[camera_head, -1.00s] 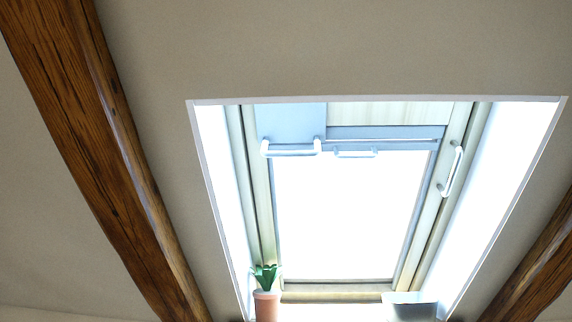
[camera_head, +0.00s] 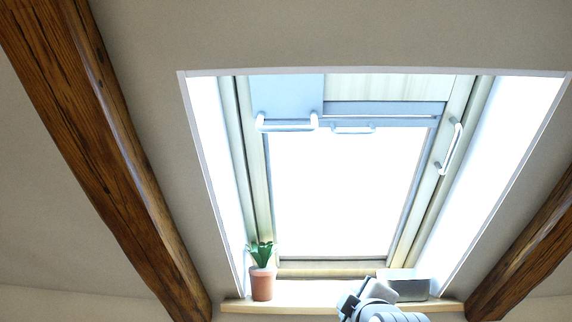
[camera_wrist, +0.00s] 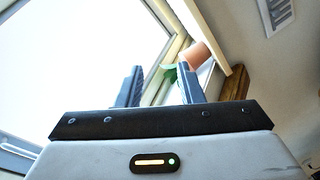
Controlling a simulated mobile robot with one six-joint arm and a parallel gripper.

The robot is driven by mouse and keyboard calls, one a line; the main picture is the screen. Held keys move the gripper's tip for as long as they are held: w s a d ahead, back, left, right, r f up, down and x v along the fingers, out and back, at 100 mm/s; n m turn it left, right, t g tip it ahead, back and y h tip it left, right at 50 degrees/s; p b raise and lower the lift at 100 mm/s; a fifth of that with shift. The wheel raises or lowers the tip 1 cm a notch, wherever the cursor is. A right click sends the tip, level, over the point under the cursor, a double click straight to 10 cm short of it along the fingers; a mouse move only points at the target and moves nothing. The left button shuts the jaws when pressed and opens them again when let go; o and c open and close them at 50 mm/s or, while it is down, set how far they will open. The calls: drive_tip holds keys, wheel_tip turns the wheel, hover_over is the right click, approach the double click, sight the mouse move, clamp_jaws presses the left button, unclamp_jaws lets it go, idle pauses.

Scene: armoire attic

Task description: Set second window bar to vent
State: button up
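The roof window shows in the head view, with a bright pane (camera_head: 345,195) in a pale frame. A wide white bar handle (camera_head: 287,127) is at its upper left, on a blue-grey panel. A smaller pale bar (camera_head: 352,129) is just right of it on the top rail. A third white handle (camera_head: 450,148) runs along the right side of the frame. Which one is the second bar I cannot tell. My gripper (camera_wrist: 159,85) is open and empty in the wrist view, its two dark fingers apart in front of the window, touching no handle.
A potted plant (camera_head: 262,284) and a grey box (camera_head: 405,284) stand on the wooden sill (camera_head: 300,305). Dark wooden beams (camera_head: 95,150) flank the window. My arm shows at the bottom of the head view, in front of the sill near the box.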

drive_tip(key=w+a+r+n+t+y, duration=0.1)
drive_tip(key=a+r+n+t+y, duration=0.15)
drive_tip(key=r, duration=0.45)
drive_tip(key=w+a+r+n+t+y, duration=0.1)
drive_tip(key=a+r+n+t+y, duration=0.2)
drive_tip(key=r, duration=0.4)
drive_tip(key=n+t+y, duration=0.1)
drive_tip(key=n+y, duration=0.8)
drive_tip(key=n, duration=0.4)
approach(287, 131)
drive_tip(key=x, duration=0.3)
drive_tip(key=p+x, duration=0.4)
drive_tip(key=x, duration=0.2)
drive_tip(key=shift+w+r, duration=0.1)
drive_tip(key=shift+r, duration=0.15)
drive_tip(key=shift+w+a+r+p, duration=0.3)
drive_tip(key=shift+w+r+p, duration=0.05)
drive_tip(key=shift+w+r, duration=0.05)
drive_tip(key=shift+c, duration=0.3)
clamp_jaws()
